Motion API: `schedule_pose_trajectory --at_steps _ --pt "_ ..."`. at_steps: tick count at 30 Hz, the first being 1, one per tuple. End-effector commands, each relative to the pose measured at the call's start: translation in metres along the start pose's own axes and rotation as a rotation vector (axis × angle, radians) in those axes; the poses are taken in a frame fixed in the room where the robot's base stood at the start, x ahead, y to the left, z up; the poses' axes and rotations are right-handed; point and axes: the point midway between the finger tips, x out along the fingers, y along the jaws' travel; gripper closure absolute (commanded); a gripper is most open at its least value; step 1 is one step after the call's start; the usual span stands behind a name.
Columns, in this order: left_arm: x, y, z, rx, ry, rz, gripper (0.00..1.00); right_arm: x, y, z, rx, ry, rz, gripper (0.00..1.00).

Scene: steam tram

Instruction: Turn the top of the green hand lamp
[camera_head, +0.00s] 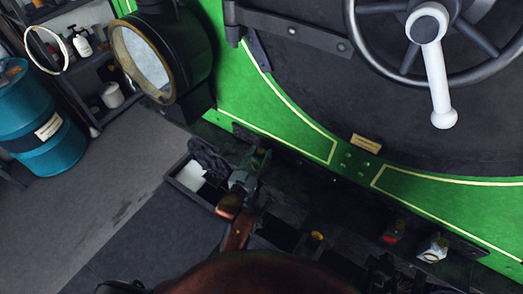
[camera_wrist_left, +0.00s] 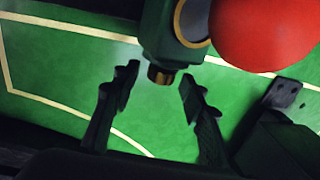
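The green hand lamp (camera_wrist_left: 157,35) shows at the top middle of the left wrist view, cut off by the upper edge. It has a dark green body, a brass-ringed round lens on its right side and a short brass part at its end. In the head view a small dark green shape, which looks like the lamp (camera_head: 260,158), is partly hidden at my left gripper (camera_head: 246,178). In the wrist view the left gripper's two fingers (camera_wrist_left: 159,78) are apart, with the brass part between their tips in the picture. I cannot tell whether they touch it. My right gripper is not in view.
A red rounded thing (camera_wrist_left: 262,32) is close beside the lamp in the wrist view. The green tram front (camera_head: 345,182) rises behind. A small red thing (camera_head: 391,236) and a white-faced thing (camera_head: 432,248) stand to the right. A large headlamp (camera_head: 145,58) and blue drum (camera_head: 40,125) are left.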

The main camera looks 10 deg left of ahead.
Motion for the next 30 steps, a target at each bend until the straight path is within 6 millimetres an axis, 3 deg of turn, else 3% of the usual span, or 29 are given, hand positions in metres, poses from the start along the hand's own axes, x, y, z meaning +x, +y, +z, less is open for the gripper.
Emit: schedule_pose_trajectory --at_steps 6,14,30 --pt "0.015 0.000 0.000 0.000 -0.001 0.001 0.61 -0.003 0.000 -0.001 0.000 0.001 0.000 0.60" --pt "0.016 0.001 0.001 0.000 -0.001 0.002 0.61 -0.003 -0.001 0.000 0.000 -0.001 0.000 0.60" --pt "0.016 0.001 0.001 0.001 -0.001 0.002 0.98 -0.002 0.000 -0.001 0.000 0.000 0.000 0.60"
